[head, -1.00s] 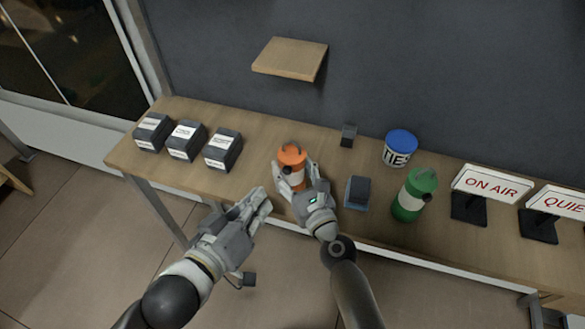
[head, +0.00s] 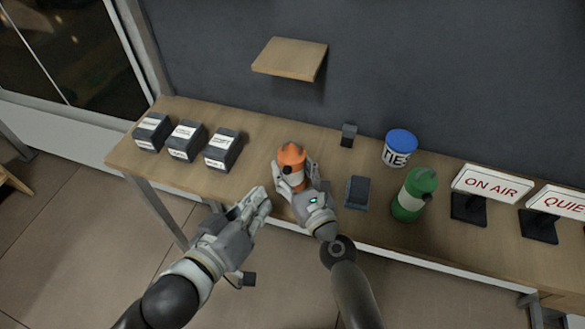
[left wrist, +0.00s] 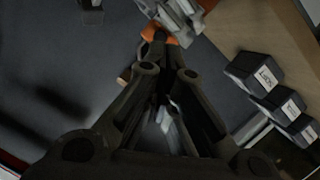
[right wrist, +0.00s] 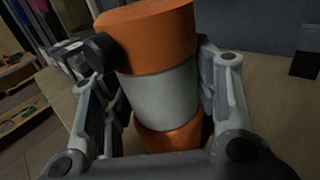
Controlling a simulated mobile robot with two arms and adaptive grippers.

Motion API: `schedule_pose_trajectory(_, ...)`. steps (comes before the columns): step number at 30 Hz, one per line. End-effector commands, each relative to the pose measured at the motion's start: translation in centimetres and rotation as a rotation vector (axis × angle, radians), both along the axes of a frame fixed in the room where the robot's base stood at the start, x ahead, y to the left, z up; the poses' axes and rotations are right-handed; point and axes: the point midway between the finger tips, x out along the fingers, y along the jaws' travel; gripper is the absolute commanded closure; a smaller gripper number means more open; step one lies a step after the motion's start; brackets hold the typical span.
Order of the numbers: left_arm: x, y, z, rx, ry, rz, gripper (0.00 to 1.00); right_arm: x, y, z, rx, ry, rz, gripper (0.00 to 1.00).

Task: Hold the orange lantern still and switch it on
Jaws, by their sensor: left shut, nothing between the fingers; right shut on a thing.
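The orange lantern (head: 291,156) has a pale middle band and stands upright near the table's front edge. In the right wrist view the lantern (right wrist: 165,75) fills the middle, with a black knob (right wrist: 101,52) on its left side. My right gripper (head: 294,178) is shut on it, one finger on each side. My left gripper (head: 262,197) is shut and empty, apart from the lantern, in front of it and to its left. In the left wrist view the closed fingers (left wrist: 165,75) point toward the lantern's orange part (left wrist: 160,36), partly hidden by my right gripper.
Three dark labelled boxes (head: 187,141) stand at the left of the table. A dark-blue box (head: 357,192), a green lantern (head: 412,195), a blue-lidded can (head: 399,149) and an ON AIR sign (head: 490,185) stand to the right. A wooden shelf (head: 290,57) is on the wall above.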

Motion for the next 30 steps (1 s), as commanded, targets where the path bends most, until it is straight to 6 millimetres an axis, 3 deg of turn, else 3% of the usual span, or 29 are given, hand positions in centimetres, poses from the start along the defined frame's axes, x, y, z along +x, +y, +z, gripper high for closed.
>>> schedule_pose_trajectory(5,0.6,-0.2,0.0,0.053,-0.085,-0.043,1.0,0.0,0.0,0.0,0.0,0.0,0.0,0.77)
schedule_pose_trajectory(15,1.5,-1.3,0.0,0.311,-0.51,-0.26,1.0,0.0,0.0,0.0,0.0,0.0,0.0,0.77)
schedule_pose_trajectory(24,-0.2,-1.8,-1.2,0.518,-0.893,-0.46,1.0,0.0,0.0,0.0,0.0,0.0,0.0,0.77)
schedule_pose_trajectory(30,-1.6,-1.7,-2.0,0.586,-1.056,-0.544,1.0,0.0,0.0,0.0,0.0,0.0,0.0,0.77)
